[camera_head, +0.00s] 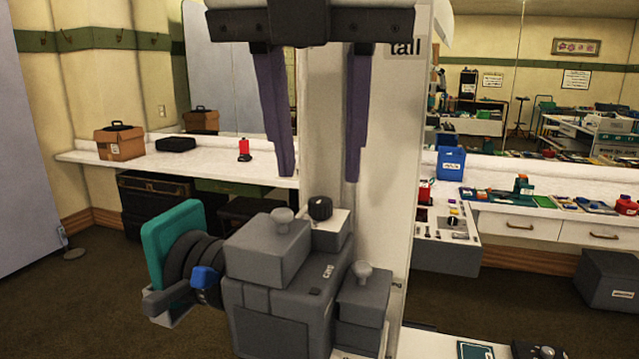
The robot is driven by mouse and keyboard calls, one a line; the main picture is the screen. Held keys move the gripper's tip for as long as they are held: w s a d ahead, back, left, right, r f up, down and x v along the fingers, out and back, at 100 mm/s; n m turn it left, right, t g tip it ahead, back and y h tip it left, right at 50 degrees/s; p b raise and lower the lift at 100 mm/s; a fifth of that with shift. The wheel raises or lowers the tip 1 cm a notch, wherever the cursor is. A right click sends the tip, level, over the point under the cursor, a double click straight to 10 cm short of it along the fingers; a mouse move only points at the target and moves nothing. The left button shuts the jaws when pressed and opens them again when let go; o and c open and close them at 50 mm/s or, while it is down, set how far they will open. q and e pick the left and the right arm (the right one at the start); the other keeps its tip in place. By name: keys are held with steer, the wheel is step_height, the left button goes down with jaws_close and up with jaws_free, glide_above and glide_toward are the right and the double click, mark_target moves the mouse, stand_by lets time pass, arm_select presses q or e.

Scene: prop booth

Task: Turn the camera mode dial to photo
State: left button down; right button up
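A large grey prop camera (275,290) stands at the bottom centre, with dark lens rings (195,262) and a teal hood (170,240) at its left. A black dial (320,207) sits on a pale plate on its top; its marks and setting are too small to read. Grey mushroom-shaped knobs stand beside it, one on the raised block (283,218) and one at the lower right (362,271). My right gripper (319,174) points down from the top with its purple fingers wide apart. It is empty, and in the picture its tips are just above the dial. My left gripper is not visible.
A tall white panel (385,200) marked "tall" rises directly behind the camera and gripper. A white counter (80,157) along the back carries a brown box (120,143) and a red bottle (244,150). More bins and small items lie at the right.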

mark_target(320, 202)
steer(key=x, duration=0.5)
steer(key=shift+r, duration=0.1)
steer(key=shift+c, duration=0.3)
steer(key=shift+a, duration=0.1)
jaws_close()
